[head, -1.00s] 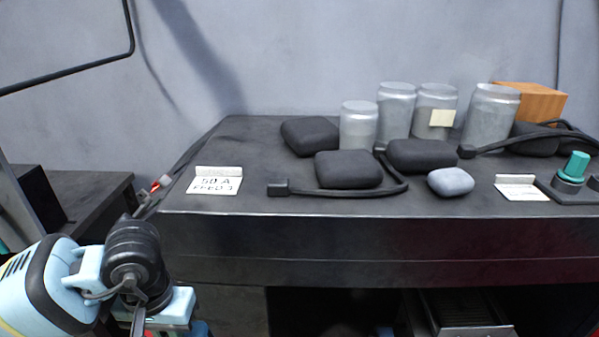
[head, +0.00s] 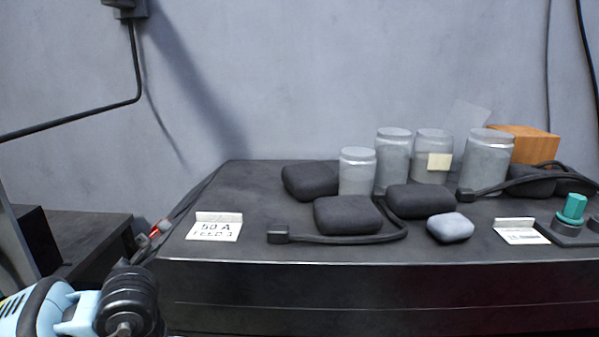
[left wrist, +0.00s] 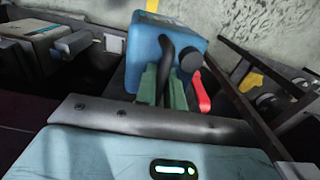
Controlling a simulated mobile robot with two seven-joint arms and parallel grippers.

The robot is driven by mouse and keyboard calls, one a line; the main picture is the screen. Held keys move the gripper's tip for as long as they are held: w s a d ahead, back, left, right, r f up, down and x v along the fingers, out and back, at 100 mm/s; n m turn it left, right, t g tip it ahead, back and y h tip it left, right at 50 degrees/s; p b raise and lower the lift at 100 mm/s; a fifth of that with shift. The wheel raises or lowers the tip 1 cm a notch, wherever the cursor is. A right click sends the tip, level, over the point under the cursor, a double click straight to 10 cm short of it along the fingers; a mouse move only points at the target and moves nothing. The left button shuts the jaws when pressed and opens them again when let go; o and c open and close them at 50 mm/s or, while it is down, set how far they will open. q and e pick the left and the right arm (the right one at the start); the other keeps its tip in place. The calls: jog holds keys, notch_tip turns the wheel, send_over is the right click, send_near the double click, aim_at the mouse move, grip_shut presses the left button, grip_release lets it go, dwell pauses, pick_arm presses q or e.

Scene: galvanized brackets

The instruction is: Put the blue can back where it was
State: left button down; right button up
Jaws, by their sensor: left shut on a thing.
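The blue can (left wrist: 150,62) is a boxy blue container in the left wrist view, with a black handle and a dark round cap. My left gripper (left wrist: 164,86), with green fingers, is shut on it at the black handle. The exact contact is partly hidden. In the head view only part of my left arm shows at the lower left; the gripper and the can are below the frame. My right gripper is in neither view.
A dark bench (head: 330,284) holds several grey jars (head: 488,162), black pads (head: 347,215), a grey pad (head: 450,227), a cable (head: 350,239), an orange block (head: 526,143) and a label card (head: 214,228). A lower dark surface (head: 70,232) stands left.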

pick_arm(q)
jog(key=shift+r, duration=0.1)
dwell(0.6)
jog(key=s+f, duration=0.1)
jog(key=f, duration=0.3)
jog(key=s+f, duration=0.1)
jog(key=f, duration=0.4)
jog(key=s+f, duration=0.1)
jog(key=f, duration=0.3)
jog(key=shift+s+f, duration=0.25)
jog(key=shift+f, duration=0.15)
jog(key=shift+s+f, duration=0.2)
jog(key=shift+f, duration=0.4)
jog(key=shift+a, duration=0.15)
